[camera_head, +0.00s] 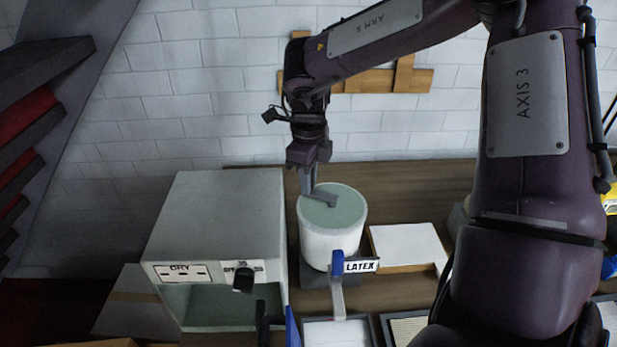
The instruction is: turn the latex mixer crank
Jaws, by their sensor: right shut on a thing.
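The latex mixer is a white drum (333,237) with a pale green top, standing on the bench behind a small "LATEX" label (362,266). A grey crank arm (322,198) lies across the drum's top. My right gripper (308,183) comes down from above at the left part of the top, shut on the crank's outer end; the fingers hide most of the grip. My left gripper is not in view.
A grey box (215,215) with a "DRY" panel and an open front stands close left of the drum. A white-topped tray (404,245) lies to the right. A blue-and-grey upright piece (337,285) stands in front. My large arm link blocks the right side.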

